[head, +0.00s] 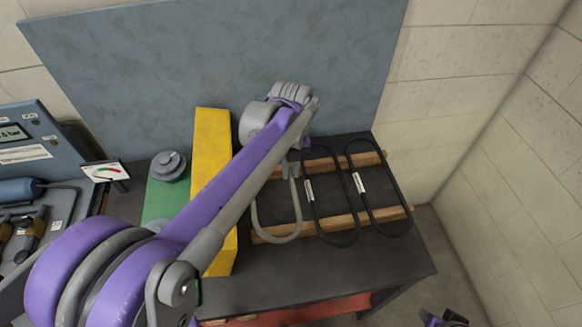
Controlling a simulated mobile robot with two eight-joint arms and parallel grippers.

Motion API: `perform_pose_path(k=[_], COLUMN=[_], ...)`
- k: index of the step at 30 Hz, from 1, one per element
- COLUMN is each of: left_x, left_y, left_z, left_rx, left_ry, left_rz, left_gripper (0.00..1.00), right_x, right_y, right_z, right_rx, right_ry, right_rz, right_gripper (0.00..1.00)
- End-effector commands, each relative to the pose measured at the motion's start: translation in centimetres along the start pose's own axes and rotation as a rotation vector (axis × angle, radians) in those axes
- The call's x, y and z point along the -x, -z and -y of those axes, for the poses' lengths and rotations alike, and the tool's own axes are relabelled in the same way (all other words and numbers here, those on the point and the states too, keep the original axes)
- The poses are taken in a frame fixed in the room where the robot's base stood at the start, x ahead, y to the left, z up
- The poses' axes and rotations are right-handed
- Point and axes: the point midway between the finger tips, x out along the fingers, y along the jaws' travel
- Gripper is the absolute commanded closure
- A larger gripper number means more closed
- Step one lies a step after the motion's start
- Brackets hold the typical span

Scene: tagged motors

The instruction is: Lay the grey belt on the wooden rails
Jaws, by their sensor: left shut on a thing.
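The grey belt (276,239) is a long loop at the left end of two wooden rails. Its near end curves over the front rail (343,222). Its far end is partly hidden behind my left arm and gripper. My left gripper (291,172) is shut on the grey belt near its far part, beside the back rail (370,159). I cannot tell whether the belt touches the rails or is held just above them. My right gripper does not show; only a purple piece of my right arm shows at the bottom right edge.
Two black belts with white tags, one in the middle (312,205) and one at the right (367,202), lie across the rails. A yellow beam (211,140) and a grey stepped pulley (168,165) are to the left. A grey-blue panel (200,60) stands behind.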

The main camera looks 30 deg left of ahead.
Motion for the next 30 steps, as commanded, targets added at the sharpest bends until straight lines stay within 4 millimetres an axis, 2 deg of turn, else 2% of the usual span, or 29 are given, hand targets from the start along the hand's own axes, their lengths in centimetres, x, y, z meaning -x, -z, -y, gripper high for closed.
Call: perform_pose_path(k=[9, 30], left_x=[-2.9, -7.9], left_y=[0.0, 0.0], left_z=[0.0, 0.1], left_rx=[0.000, 0.000], left_ry=[0.001, 0.001], left_rz=[-0.001, 0.000], left_gripper=[1.00, 1.00], right_x=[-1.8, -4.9], right_y=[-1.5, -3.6], right_z=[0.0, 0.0], right_rx=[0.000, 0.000], right_ry=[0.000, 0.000], right_rz=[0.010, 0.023], right_gripper=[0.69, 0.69])
